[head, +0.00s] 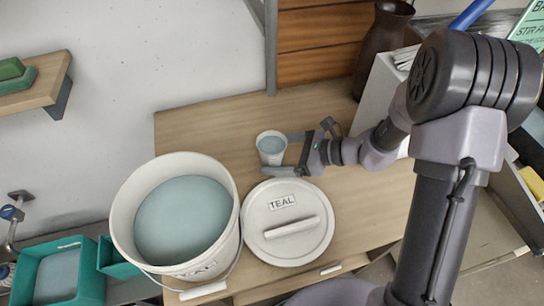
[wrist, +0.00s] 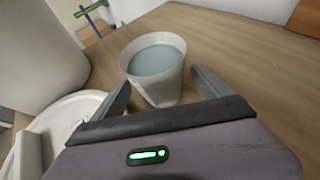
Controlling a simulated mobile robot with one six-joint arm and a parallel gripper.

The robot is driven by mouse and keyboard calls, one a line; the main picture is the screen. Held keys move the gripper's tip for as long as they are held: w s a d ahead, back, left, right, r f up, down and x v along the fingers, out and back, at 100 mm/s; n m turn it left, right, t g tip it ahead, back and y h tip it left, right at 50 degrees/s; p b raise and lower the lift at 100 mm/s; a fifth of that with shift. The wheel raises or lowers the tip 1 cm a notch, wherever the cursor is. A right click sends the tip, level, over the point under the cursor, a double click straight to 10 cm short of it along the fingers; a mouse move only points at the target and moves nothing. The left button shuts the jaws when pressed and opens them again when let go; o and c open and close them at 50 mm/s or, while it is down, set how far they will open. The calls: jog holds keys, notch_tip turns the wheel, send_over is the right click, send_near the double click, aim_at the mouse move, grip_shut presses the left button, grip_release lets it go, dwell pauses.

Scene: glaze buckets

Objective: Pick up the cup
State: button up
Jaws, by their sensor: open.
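A small white cup (head: 271,147) stands upright on the wooden table, behind the lid and to the right of the bucket. It holds pale blue-grey liquid. In the wrist view the cup (wrist: 156,70) is straight ahead, between the two fingers. My gripper (head: 283,154) is open, with one finger on each side of the cup. In the wrist view, my gripper (wrist: 163,91) shows gaps between its fingers and the cup wall.
A large white bucket (head: 226,245) of blue-grey glaze stands left. A round white lid (head: 260,215) marked TEAL, with a bar handle, lies beside it, close to my gripper. A dark brown vase (head: 380,45) stands at the back right. Bare table (head: 215,125) lies behind the cup.

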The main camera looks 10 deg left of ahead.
jog(key=shift+x, duration=1.1)
jog(key=shift+d, duration=0.1)
jog(key=c, duration=1.9)
jog(key=shift+r, duration=0.2)
jog(key=shift+r+p, duration=1.6)
jog(key=shift+r, duration=1.85)
jog(key=s+d, duration=0.2)
jog(key=s, duration=0.2)
jog(key=s+d+p, duration=0.1)
jog(key=s+d, duration=0.1)
jog(key=s, duration=0.2)
jog(key=s+d+p, duration=0.1)
jog(key=s+d, duration=0.1)
jog(key=s, duration=0.3)
jog(key=shift+d, duration=0.2)
jog(key=shift+s+d+r+p, duration=0.15)
jog(key=shift+s+p, duration=0.2)
jog(key=shift+p, duration=0.4)
jog(key=p, duration=0.4)
jog(key=shift+s+d+r, duration=0.1)
jog(key=shift+s+d, duration=0.25)
jog(key=p, duration=0.2)
jog(key=s+p, duration=0.1)
jog(key=p, duration=0.1)
jog(key=shift+s+d+f, duration=0.2)
jog(key=shift+s+f, duration=0.05)
jog(key=shift+s, duration=0.05)
